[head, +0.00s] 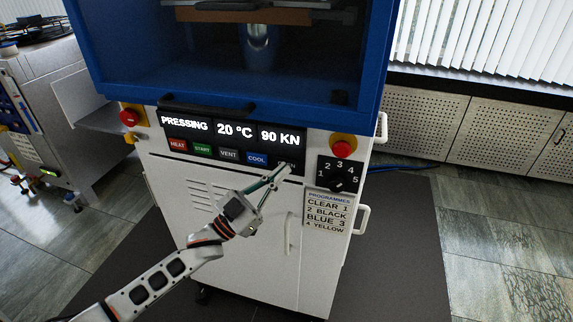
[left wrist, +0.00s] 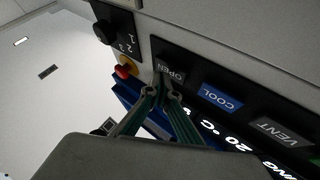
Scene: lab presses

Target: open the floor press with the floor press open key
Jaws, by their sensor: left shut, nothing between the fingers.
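The floor press (head: 165,160) is a white cabinet with a blue-framed upper part, and its display reads PRESSING, 20 °C and 90 KN. The black floor press open key (left wrist: 174,70) is at the end of the key row, beside the blue COOL key (left wrist: 220,97). In the head view my left gripper (head: 283,170) covers most of the open key. The left gripper is shut and empty, with its fingertips at the key in the left wrist view (left wrist: 161,85). I cannot tell whether they touch it. My right gripper is not in view.
Red HEAT (head: 177,145), green START (head: 202,150) and VENT (head: 229,155) keys sit left of COOL. A red emergency button (head: 342,148) and a programme dial (head: 338,184) are to the right. Another machine (head: 50,110) stands left.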

